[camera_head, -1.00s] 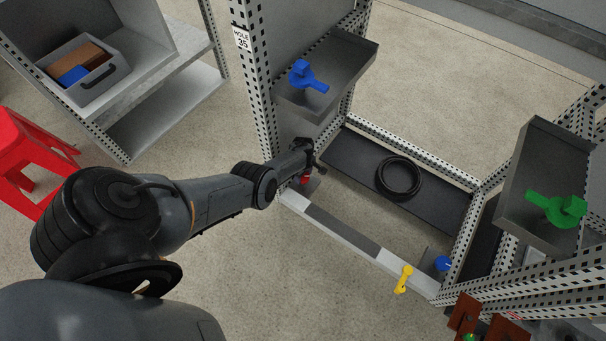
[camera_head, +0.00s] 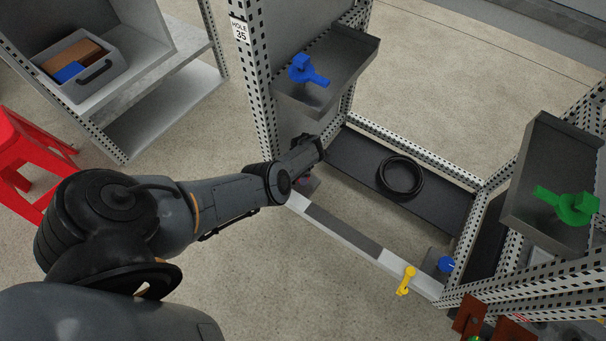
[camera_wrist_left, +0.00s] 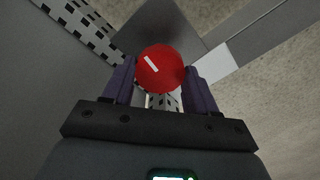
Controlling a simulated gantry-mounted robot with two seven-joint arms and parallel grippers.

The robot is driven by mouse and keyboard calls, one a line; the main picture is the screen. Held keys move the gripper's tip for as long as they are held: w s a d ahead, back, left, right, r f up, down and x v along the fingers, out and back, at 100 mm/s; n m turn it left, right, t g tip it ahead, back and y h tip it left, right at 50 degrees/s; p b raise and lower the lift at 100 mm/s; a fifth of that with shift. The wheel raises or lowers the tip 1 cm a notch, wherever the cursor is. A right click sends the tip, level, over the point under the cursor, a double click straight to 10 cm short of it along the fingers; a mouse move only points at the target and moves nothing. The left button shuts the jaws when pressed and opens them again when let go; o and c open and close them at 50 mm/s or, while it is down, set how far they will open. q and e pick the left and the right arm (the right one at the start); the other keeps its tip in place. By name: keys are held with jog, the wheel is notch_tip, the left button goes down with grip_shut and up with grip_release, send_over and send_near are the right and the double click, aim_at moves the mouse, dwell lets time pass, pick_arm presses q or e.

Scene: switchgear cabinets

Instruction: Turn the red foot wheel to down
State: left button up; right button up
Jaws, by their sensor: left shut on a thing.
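The red foot wheel (camera_wrist_left: 160,69) sits low in the cabinet's near left corner. In the left wrist view it is a round red knob with a white mark slanting from upper left to lower right. My left gripper (camera_wrist_left: 160,88) has a finger on each side of the wheel and is shut on it. In the head view my left gripper (camera_head: 310,160) reaches down to that corner and hides most of the wheel. My right gripper is not in view.
A blue wheel (camera_head: 445,264) and a yellow handle (camera_head: 405,281) are at the near right corner. A black cable coil (camera_head: 400,177) lies on the cabinet floor. Trays hold a blue handle (camera_head: 306,72) and a green handle (camera_head: 567,206). A red stool (camera_head: 30,160) stands left.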

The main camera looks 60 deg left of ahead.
pick_arm(q)
jog(key=shift+n, duration=0.6)
jog(key=o, duration=1.1)
jog(key=shift+c, duration=0.2)
jog(key=shift+r, duration=0.1)
notch_tip(320, 180, up, 11)
jog(key=p, duration=0.8)
jog(key=shift+f, duration=0.2)
